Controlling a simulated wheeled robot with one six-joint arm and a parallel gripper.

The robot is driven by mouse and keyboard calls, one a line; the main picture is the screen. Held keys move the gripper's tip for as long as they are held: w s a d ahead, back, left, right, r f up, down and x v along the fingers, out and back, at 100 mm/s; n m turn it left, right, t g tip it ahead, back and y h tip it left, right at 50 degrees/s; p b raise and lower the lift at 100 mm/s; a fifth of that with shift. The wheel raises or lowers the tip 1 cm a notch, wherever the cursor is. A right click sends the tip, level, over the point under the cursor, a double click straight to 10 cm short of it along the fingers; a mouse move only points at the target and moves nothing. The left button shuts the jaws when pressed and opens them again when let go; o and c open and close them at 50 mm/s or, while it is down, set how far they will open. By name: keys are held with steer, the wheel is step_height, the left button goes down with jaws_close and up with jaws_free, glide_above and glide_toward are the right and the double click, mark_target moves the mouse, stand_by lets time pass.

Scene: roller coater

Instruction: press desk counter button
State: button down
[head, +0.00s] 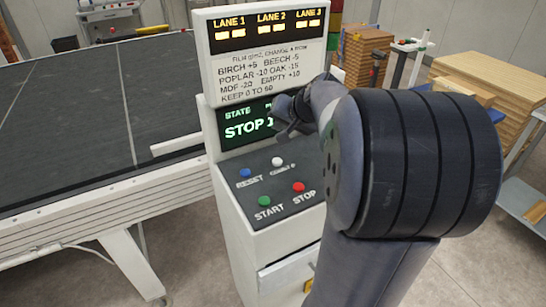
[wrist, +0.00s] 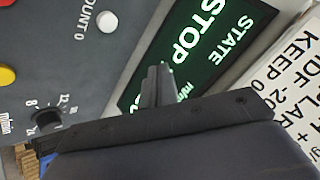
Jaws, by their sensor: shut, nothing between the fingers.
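The white counter button (head: 278,161), with a partly legible label, is on the dark sloped desk panel (head: 240,182) of the white console. In the wrist view the white button (wrist: 107,22) stands beside the label "COUNT 0", at the upper left. My gripper (wrist: 158,75) is shut and empty, its fingertips over the green-lettered screen (wrist: 192,45) in that view, apart from the button. In the head view my gripper (head: 284,112) is dark and small in front of the screen (head: 240,125), above the button. My arm hides the panel's right part.
Near the white button are a blue RESET button (head: 245,173), a green START button (head: 264,201) and a red STOP button (head: 298,187). The wrist view shows a yellow button (wrist: 6,76) and a black knob (wrist: 46,119). A sign (head: 265,68) stands above the screen.

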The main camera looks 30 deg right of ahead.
steer(key=shift+f, duration=0.15)
steer(key=b, duration=0.6)
glide_above(279, 163)
step_height(279, 163, down, 8)
steer(key=shift+r, duration=0.15)
steer(key=shift+f+b, duration=0.45)
steer(key=shift+b, duration=0.15)
stand_by(1.3)
steer(key=shift+f+b, duration=0.4)
steer(key=shift+b, duration=0.15)
steer(key=shift+f+b, duration=0.45)
steer(key=shift+b, duration=0.1)
stand_by(0.4)
stand_by(0.4)
steer(key=shift+r+p, duration=0.6)
steer(key=shift+r, duration=0.25)
